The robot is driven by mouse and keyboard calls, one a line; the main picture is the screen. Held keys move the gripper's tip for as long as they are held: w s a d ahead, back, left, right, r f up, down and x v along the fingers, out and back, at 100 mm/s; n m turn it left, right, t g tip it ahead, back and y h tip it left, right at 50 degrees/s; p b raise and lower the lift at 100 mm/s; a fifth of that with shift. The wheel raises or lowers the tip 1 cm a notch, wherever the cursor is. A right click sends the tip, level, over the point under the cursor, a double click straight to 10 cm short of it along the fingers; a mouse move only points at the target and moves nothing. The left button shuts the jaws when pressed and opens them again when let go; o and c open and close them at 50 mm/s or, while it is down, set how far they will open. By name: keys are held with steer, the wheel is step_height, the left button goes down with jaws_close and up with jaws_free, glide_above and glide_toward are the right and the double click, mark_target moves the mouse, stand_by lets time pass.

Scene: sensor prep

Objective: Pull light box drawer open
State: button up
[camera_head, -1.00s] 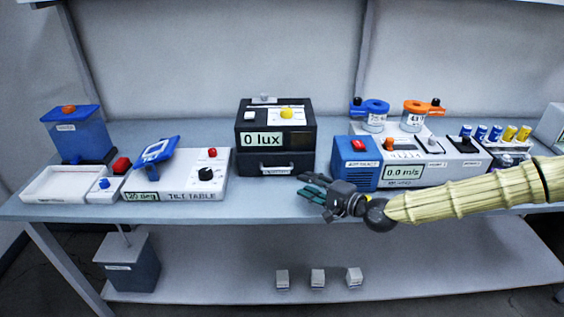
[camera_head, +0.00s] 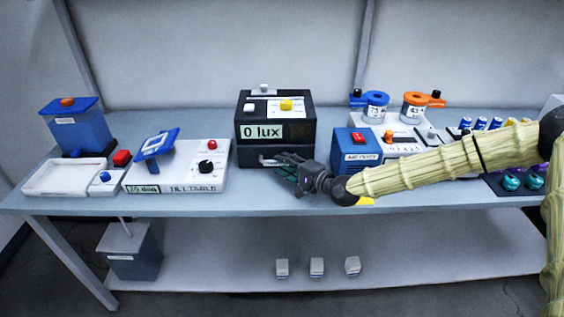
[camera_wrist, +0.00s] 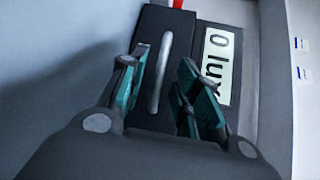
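The light box (camera_head: 275,112) is a black box with a "0 lux" display, standing on the bench in the middle of the head view. Its drawer (camera_head: 249,155) is the lower black front, partly hidden by my gripper. In the wrist view the drawer's grey bar handle (camera_wrist: 160,72) lies between my two teal-padded fingers, with a gap on each side. My gripper (camera_head: 277,165) is open in front of the drawer; it also shows in the wrist view (camera_wrist: 160,92). The drawer looks closed.
A blue-fronted anemometer unit (camera_head: 357,147) stands just right of the light box, close to my arm. A tilt table (camera_head: 180,165) stands to the left. The bench's front edge (camera_head: 250,203) runs below my gripper. Small white blocks (camera_head: 316,267) sit on the lower shelf.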

steer(key=shift+w+a, duration=0.4)
steer(key=shift+a, duration=0.05)
jaws_close()
